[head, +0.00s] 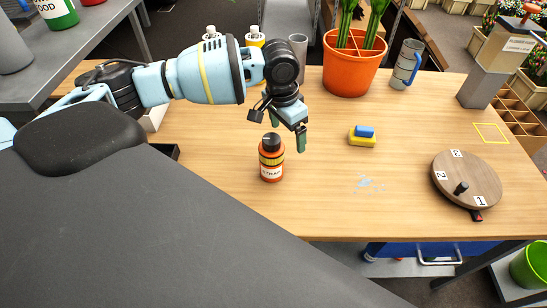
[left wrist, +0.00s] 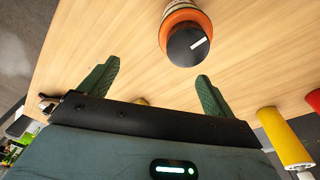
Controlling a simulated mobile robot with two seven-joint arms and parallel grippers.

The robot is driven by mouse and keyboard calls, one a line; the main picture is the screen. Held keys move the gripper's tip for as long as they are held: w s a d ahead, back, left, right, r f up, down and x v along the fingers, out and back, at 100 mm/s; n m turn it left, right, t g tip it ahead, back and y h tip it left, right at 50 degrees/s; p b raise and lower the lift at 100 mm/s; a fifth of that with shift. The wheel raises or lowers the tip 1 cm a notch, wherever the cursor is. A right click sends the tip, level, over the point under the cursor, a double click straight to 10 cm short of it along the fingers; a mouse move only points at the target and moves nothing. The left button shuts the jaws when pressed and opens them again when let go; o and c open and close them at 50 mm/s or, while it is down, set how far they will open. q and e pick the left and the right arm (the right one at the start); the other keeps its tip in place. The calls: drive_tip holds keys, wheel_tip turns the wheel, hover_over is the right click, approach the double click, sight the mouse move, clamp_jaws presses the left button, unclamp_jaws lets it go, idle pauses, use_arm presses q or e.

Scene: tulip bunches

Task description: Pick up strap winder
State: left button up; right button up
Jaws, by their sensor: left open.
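The strap winder (head: 271,173) is an orange, bottle-shaped thing with a black knob on top and a label reading "STRAP". It stands upright on the wooden table, left of the middle. In the left wrist view its black knob (left wrist: 188,45) with a white mark shows at the top, with the orange body behind it. My left gripper (head: 279,127) is open and empty, just above and beyond the winder's knob. In the left wrist view the two green fingers (left wrist: 158,82) are spread apart, with the winder ahead of them and not between them. My right gripper is not in view.
A yellow and blue sponge (head: 362,140) lies right of the winder, near a pale wet-looking patch (head: 368,184). An orange divided pot (head: 349,72) and a grey mug (head: 404,69) stand behind. A round numbered wooden turntable (head: 468,172) is at right.

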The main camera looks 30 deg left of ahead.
sight(271, 137)
use_arm(q)
drive_tip(key=a, duration=0.1)
drive_tip(key=s+a+g+y, duration=0.1)
drive_tip(key=a, duration=0.1)
drive_tip(key=shift+s+a+r, duration=0.15)
drive_tip(key=shift+a+r, duration=0.05)
drive_tip(key=shift+a, duration=0.05)
drive_tip(key=shift+s+a+n, duration=0.15)
drive_tip(key=shift+s+n, duration=0.05)
drive_tip(key=shift+n, duration=0.1)
drive_tip(key=shift+f, duration=1.1)
drive_tip(key=shift+s+d+f, duration=0.1)
drive_tip(key=shift+d+f, duration=0.05)
drive_tip(key=shift+f, duration=1.25)
drive_tip(key=shift+s+d+f, duration=0.1)
drive_tip(key=shift+f, duration=1.3)
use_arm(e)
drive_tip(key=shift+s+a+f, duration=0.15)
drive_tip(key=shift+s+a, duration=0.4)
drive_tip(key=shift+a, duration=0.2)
use_arm(q)
drive_tip(key=shift+c, duration=0.2)
drive_tip(key=c, duration=1.2)
drive_tip(key=shift+c, duration=0.3)
drive_tip(key=shift+r, duration=0.15)
